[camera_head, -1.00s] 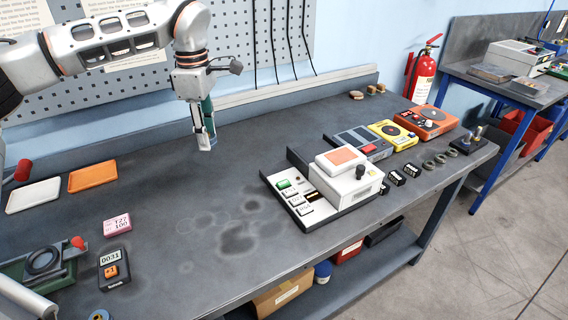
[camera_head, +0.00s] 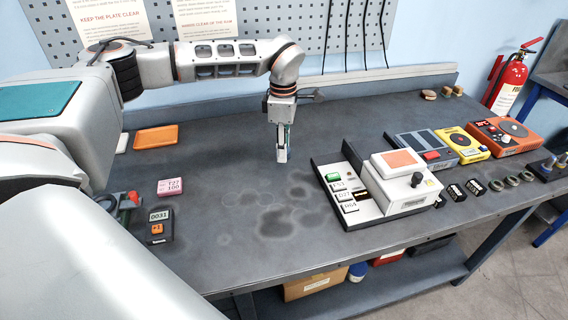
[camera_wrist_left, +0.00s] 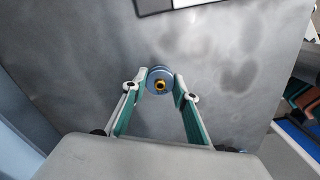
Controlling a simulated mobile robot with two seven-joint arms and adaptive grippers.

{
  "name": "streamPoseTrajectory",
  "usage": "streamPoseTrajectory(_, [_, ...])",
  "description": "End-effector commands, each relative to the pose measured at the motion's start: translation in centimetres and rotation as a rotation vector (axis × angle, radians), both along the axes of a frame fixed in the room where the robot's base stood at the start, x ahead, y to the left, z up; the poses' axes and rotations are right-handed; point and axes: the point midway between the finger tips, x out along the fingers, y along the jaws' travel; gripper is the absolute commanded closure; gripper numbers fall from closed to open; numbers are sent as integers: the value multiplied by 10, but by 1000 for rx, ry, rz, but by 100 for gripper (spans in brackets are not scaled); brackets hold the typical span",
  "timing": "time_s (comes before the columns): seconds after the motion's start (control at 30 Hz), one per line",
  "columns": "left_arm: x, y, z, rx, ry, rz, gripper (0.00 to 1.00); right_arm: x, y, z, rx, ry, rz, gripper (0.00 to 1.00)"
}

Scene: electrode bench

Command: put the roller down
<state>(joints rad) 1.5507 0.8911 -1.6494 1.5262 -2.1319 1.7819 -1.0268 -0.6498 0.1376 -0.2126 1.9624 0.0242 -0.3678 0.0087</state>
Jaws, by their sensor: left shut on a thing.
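The roller (camera_wrist_left: 160,80) is a small round blue-grey piece with a brass-coloured centre. It sits between the fingertips of my left gripper in the left wrist view. My left gripper (camera_head: 282,155) is shut on it and points down over the back middle of the dark bench (camera_head: 235,262). In the head view the roller is hard to make out at the fingertips. I cannot tell whether it touches the bench top. My right gripper is not in view.
A white device with an orange plate (camera_head: 400,163) stands to the right of the gripper. An orange tray (camera_head: 156,137), a pink label block (camera_head: 170,186) and a black meter (camera_head: 159,226) lie to the left. The stained bench middle is clear.

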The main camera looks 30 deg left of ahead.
Motion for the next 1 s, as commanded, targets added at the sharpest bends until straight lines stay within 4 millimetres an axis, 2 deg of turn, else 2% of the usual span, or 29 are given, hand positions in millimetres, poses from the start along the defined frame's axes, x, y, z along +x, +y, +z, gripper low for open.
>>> streamPoseTrajectory(0.1, [0,0,-14,-1,0,0,95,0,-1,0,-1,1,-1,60])
streamPoseTrajectory(0.27, [0,0,-22,0,0,0,95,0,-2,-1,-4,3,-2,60])
streamPoseTrajectory(0.57, [0,-1,-60,-1,0,-1,95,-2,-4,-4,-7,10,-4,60])
streamPoseTrajectory(0.97, [0,0,-64,-1,0,-1,95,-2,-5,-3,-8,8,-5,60])
streamPoseTrajectory(1.0, [0,0,-64,-1,0,-1,64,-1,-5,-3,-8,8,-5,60])
